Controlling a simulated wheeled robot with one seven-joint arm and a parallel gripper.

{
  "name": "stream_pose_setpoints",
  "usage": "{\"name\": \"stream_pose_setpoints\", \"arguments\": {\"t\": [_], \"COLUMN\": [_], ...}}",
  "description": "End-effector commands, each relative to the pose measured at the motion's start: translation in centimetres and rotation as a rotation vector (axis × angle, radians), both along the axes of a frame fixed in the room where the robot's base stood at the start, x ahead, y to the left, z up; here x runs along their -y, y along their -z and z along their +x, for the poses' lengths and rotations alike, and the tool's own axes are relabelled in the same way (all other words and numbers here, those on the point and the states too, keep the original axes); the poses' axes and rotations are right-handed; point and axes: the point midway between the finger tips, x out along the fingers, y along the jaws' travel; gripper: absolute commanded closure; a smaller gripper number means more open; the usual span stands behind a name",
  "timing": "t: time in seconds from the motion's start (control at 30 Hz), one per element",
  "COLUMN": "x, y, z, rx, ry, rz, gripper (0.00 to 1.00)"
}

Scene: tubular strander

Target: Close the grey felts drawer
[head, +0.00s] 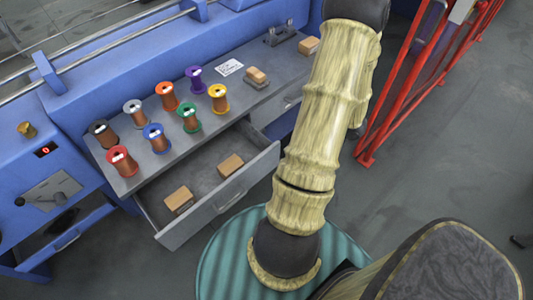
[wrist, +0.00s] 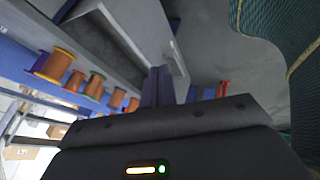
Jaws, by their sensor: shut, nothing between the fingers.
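The grey drawer (head: 232,194) stands pulled out from under the grey bench top in the head view. Two tan blocks lie inside it, and a bar handle is on its front. I take it as the felts drawer; no label on it is readable. In the wrist view a grey drawer (wrist: 120,22) shows at the top, with its handle side near the fingers. My gripper (wrist: 158,84) is shut and empty, its fingertips close to that drawer's front; contact cannot be told. My gripper is out of sight in the head view.
Several wire spools (head: 190,117) stand on the bench top (head: 150,175) above the drawer. A red fence (head: 400,85) is at the right. Grey floor (head: 430,160) is clear between.

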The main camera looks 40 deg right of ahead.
Motion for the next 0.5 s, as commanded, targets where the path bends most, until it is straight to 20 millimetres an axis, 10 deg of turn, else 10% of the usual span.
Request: {"name": "stream_pose_setpoints", "arguments": {"t": [0.5], "x": [-0.6], "y": [1.4], "z": [0.7], "rx": [0.001], "ry": [-0.002], "rz": [0.003], "gripper": [1.00]}}
